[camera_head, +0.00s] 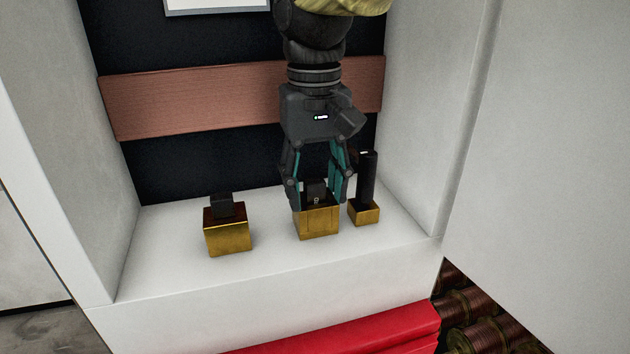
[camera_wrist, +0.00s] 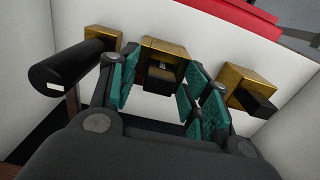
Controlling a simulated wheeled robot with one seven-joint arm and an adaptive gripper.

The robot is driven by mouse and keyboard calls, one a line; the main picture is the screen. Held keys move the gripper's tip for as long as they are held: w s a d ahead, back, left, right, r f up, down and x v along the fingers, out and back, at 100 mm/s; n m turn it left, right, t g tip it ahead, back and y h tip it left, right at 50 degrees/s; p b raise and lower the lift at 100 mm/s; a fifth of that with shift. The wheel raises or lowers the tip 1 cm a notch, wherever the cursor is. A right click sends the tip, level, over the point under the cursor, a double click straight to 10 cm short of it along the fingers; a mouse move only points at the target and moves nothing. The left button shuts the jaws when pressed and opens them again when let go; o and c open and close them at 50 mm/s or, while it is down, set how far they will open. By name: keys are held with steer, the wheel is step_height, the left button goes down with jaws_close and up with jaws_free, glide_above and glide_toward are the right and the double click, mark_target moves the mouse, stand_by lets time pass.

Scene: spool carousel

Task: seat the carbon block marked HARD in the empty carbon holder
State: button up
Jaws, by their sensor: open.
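Three brass holders stand in a row on the white ledge. The middle brass holder (camera_head: 319,223) has a dark block (camera_head: 316,190) at its top, with a small pale mark too small to read; the block also shows in the wrist view (camera_wrist: 159,80). My gripper (camera_head: 321,201) points down over this holder, open, with its teal-padded fingers on either side of the block. The left brass holder (camera_head: 228,238) carries another dark block (camera_head: 221,207), upright. The right brass holder (camera_head: 364,213) carries a tall black cylinder (camera_head: 367,178). No HARD marking is legible.
Pale alcove walls close in on both sides, and a copper-coloured bar (camera_head: 190,100) crosses the dark back panel. The tall cylinder stands close beside my gripper. The ledge (camera_head: 170,262) is bare around the left holder. A red object (camera_head: 350,328) lies below the ledge front.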

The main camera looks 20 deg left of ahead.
mark_target(315, 182)
steer(key=shift+r, duration=0.1)
steer(key=shift+r+b, duration=0.45)
steer(key=shift+r, duration=3.35)
step_height(315, 182, down, 8)
steer(key=shift+r+p, duration=0.25)
steer(key=shift+p, duration=0.2)
steer(key=shift+r, duration=1.65)
